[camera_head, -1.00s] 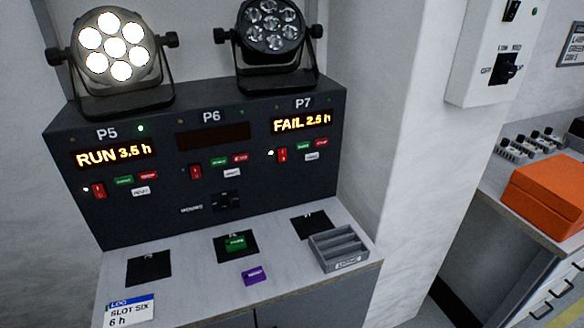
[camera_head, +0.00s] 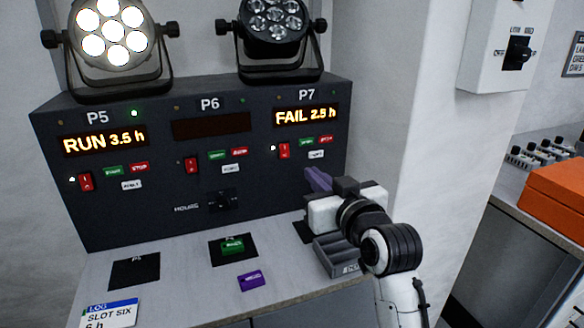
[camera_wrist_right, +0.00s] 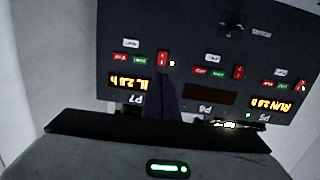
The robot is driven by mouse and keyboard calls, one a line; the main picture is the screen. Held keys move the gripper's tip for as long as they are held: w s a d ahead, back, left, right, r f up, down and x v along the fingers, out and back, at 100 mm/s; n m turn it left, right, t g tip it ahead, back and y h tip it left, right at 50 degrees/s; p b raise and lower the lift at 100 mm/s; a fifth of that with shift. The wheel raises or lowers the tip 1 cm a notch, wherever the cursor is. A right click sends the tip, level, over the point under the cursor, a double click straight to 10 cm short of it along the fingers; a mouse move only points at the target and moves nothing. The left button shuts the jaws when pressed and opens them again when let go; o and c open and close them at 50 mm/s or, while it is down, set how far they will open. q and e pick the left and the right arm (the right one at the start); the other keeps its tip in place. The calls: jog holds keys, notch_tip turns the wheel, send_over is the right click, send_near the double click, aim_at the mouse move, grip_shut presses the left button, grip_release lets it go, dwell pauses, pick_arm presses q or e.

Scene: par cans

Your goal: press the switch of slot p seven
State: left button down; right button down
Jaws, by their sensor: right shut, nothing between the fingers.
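In the right wrist view, which is upside down, the switch (camera_wrist_right: 163,59) shows just beyond the fingertips (camera_wrist_right: 163,88). The exact gap cannot be told. My left gripper is out of view.
Green, red and white buttons (camera_head: 316,154) sit right of the P7 switch. The P5 switch (camera_head: 85,182) and P6 switch (camera_head: 191,165) are further left. A grey tray (camera_head: 335,257) lies under my right arm. A purple block (camera_head: 250,281) and green block (camera_head: 232,245) lie on the bench.

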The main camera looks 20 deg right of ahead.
aim_at(287, 158)
jog(key=shift+s+a+f, duration=0.1)
jog(key=shift+f, duration=0.5)
jog(key=w, duration=0.4)
jog(key=w+f, duration=0.1)
jog(key=w, duration=0.4)
jog(key=w+f, duration=0.1)
jog(key=w, duration=0.4)
jog(key=shift+a, duration=0.25)
jog(key=shift+s+d, duration=0.1)
